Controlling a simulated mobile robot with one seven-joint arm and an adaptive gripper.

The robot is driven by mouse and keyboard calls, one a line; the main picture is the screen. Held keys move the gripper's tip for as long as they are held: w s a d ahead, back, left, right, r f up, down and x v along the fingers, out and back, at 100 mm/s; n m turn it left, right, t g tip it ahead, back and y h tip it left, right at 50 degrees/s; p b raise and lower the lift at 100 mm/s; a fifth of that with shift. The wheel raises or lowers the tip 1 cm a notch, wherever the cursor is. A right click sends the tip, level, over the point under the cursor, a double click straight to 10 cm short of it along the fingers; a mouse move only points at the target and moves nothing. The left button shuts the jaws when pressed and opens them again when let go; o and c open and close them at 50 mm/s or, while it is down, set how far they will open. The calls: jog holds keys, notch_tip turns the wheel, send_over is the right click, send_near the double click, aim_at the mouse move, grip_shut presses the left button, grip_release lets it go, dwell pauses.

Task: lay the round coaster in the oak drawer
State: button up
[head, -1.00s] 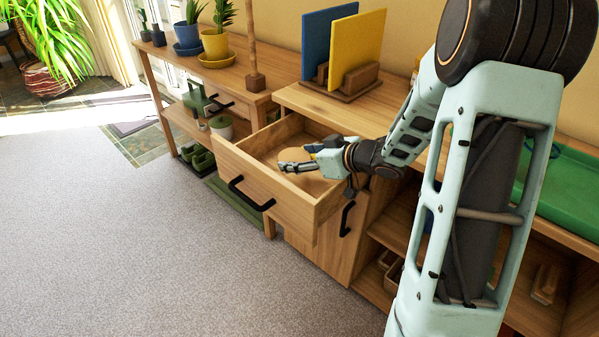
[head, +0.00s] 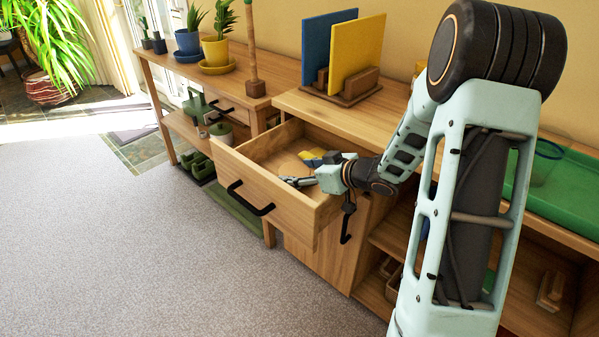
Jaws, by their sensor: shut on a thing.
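The oak drawer (head: 289,217) is pulled out of the oak cabinet, open at the top, with a black bar handle on its front. My gripper (head: 299,181) reaches in from the right, and its fingers are inside the drawer's outline, low between the walls. It is shut on the round coaster (head: 291,168), a tan disc that barely stands out against the drawer's wooden floor. I cannot tell whether the coaster touches that floor. My wrist hides the right part of the drawer.
A yellow thing (head: 308,154) and a blue one lie at the drawer's back, partly hidden. Yellow and blue boards (head: 357,55) stand in a wooden rack on the cabinet top. A green tray (head: 560,195) is at right. The carpet at left is clear.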

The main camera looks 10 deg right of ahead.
jog(key=o, duration=1.2)
jog(key=shift+s+f, duration=0.4)
jog(key=shift+f, duration=0.4)
jog(key=shift+c, duration=0.2)
jog(key=shift+d+r, duration=0.1)
jog(key=shift+r, duration=0.1)
jog(key=r+p+v, duration=0.1)
jog(key=p+v, duration=0.3)
jog(key=v, duration=0.8)
jog(key=shift+w+p, duration=0.3)
jog(key=shift+p, duration=0.05)
jog(key=shift+r, duration=0.2)
